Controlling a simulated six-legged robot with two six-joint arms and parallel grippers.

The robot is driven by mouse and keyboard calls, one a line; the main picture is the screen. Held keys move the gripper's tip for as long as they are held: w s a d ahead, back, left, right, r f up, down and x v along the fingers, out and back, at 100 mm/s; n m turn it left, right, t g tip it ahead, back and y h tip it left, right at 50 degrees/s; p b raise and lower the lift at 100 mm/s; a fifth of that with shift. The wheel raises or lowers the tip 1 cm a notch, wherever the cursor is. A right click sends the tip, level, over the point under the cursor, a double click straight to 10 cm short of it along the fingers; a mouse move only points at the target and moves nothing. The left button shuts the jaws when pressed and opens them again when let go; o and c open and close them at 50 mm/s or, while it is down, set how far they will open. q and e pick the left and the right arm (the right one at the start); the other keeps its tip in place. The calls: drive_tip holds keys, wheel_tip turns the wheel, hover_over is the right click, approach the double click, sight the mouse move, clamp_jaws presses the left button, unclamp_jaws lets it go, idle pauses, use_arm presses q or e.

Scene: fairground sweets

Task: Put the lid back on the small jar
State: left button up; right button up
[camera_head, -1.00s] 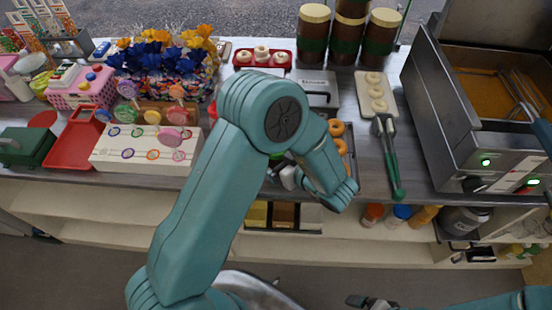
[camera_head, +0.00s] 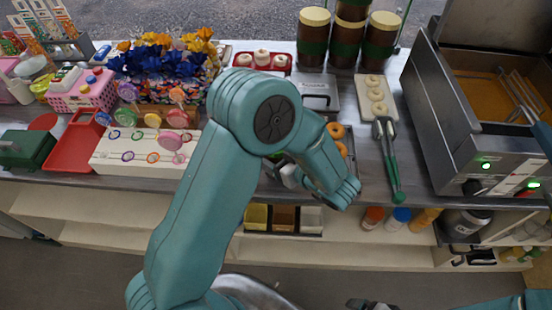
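My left arm crosses the middle of the view, and its gripper (camera_head: 288,176) is low over the front edge of the counter, mostly hidden behind my forearm. I cannot tell whether it is open or holds anything. My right gripper (camera_head: 370,303) is at the bottom edge, partly cut off, away from the counter. I cannot pick out the small jar or its loose lid for certain; my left arm hides part of the counter. Large brown jars (camera_head: 314,40) with cream lids stand at the back. Small containers with an orange cap (camera_head: 374,214) and a blue cap (camera_head: 401,213) stand on the shelf below.
Doughnuts lie on a tray (camera_head: 392,100) and beside my forearm. Green-handled tongs (camera_head: 390,160) lie on the counter. A fryer (camera_head: 450,120) stands at the right. A white lollipop stand (camera_head: 135,150), a red tray (camera_head: 72,150) and a pink basket (camera_head: 80,100) fill the left.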

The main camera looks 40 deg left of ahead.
use_arm(q)
wheel_tip(320, 180, up, 18)
drive_tip(key=shift+p, duration=0.45)
drive_tip(key=shift+f, duration=0.1)
drive_tip(key=o, duration=0.5)
drive_tip(key=c, duration=0.7)
drive_tip(key=shift+o, duration=0.2)
